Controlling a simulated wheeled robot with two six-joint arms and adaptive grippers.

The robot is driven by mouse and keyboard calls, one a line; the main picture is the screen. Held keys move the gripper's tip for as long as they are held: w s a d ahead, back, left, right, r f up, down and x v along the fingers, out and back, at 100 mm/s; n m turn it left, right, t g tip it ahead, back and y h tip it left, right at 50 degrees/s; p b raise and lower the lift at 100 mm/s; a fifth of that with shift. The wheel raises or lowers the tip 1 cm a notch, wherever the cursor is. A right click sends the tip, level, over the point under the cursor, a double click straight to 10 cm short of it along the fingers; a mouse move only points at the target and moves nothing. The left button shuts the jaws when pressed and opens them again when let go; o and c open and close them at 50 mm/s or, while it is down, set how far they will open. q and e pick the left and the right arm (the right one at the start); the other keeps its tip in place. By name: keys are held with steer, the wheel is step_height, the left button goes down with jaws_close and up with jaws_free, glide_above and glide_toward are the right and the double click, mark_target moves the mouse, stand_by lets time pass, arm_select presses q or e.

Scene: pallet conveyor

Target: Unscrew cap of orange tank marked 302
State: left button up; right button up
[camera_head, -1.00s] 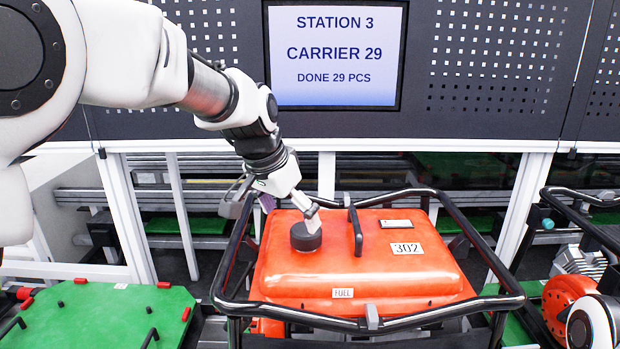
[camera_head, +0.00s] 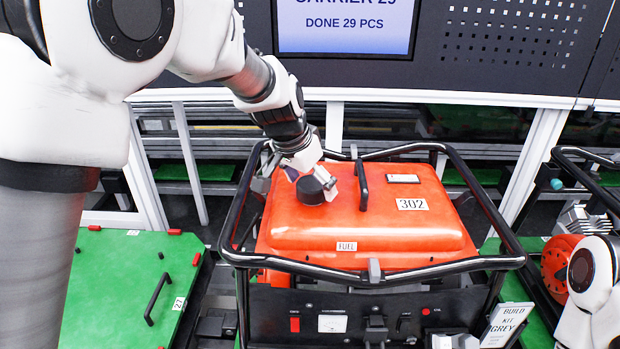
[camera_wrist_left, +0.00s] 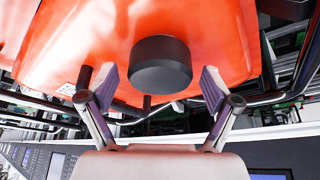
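The orange tank (camera_head: 390,228) carries a label reading 302 (camera_head: 412,204) and a label reading FUEL (camera_head: 347,246). It sits inside a black tubular frame (camera_head: 300,262). Its black round cap (camera_head: 311,191) is on the tank's top at the left, and it shows large in the left wrist view (camera_wrist_left: 160,65). My left gripper (camera_head: 318,178) is at the cap, coming from behind and above. In the left wrist view its two fingers (camera_wrist_left: 160,88) are spread, one on each side of the cap, with gaps showing.
A black handle (camera_head: 362,186) stands on the tank just right of the cap. Frame bars surround the tank. A green pallet (camera_head: 120,275) lies at left, and another machine with an orange part (camera_head: 558,262) is at right. A dark panel with a screen (camera_head: 345,28) stands behind.

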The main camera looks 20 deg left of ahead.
arm_select(q)
steer(key=shift+s, duration=0.1)
steer(key=c, duration=0.8)
steer(key=shift+o, duration=0.2)
steer(key=shift+s+n+y+p, duration=0.1)
steer(key=shift+n+y+p, duration=0.4)
steer(key=shift+n+p, duration=1.15)
steer(key=shift+n, duration=0.05)
steer(key=shift+d+f+n+y, duration=0.1)
steer(key=shift+n+y, duration=0.3)
steer(key=shift+n, duration=0.3)
